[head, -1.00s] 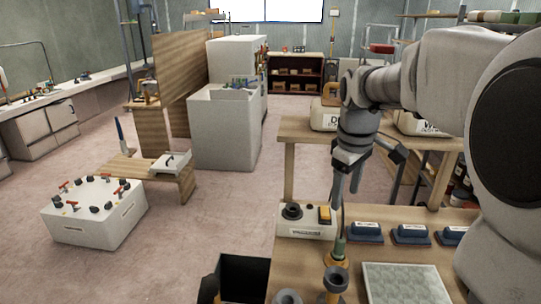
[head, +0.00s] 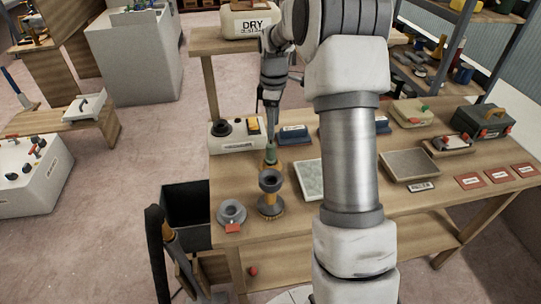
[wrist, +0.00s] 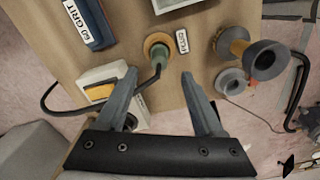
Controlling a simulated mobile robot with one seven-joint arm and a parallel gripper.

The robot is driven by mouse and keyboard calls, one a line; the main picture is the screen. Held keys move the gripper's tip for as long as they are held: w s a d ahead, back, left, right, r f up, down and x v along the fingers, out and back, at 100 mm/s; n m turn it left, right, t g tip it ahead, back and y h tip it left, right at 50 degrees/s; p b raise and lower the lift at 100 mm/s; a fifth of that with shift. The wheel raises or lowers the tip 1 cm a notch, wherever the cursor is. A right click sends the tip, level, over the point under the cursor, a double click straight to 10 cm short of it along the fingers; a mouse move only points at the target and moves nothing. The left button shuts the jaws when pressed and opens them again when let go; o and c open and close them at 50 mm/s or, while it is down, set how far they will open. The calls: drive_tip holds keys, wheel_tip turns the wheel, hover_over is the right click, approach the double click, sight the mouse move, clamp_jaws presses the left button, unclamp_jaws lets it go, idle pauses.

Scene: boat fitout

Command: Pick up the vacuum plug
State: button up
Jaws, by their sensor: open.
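The vacuum plug, as I take it, is a green-grey plug (head: 271,155) standing in an orange-brown ring on the workbench (head: 262,171). In the head view my gripper (head: 271,128) points down just above the plug; contact cannot be told.
A white box with a yellow switch (head: 236,134) stands left of the plug. An orange-and-grey hose fitting (head: 270,190) and a grey ring (head: 231,212) stand in front. Blue sanding blocks (head: 294,134) and a pale pad (head: 309,178) lie right. A black bin (head: 186,208) is below left.

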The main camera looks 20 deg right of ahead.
sight(271, 144)
wheel_tip(271, 144, down, 4)
drive_tip(key=shift+r, duration=0.15)
drive_tip(key=shift+w+a+f, duration=0.15)
drive_tip(key=shift+a+f, duration=0.05)
drive_tip(key=shift+f, duration=1.15)
drive_tip(key=shift+w+a+f, duration=0.1)
drive_tip(key=shift+a+f, duration=0.05)
drive_tip(key=shift+f, duration=1.2)
clamp_jaws()
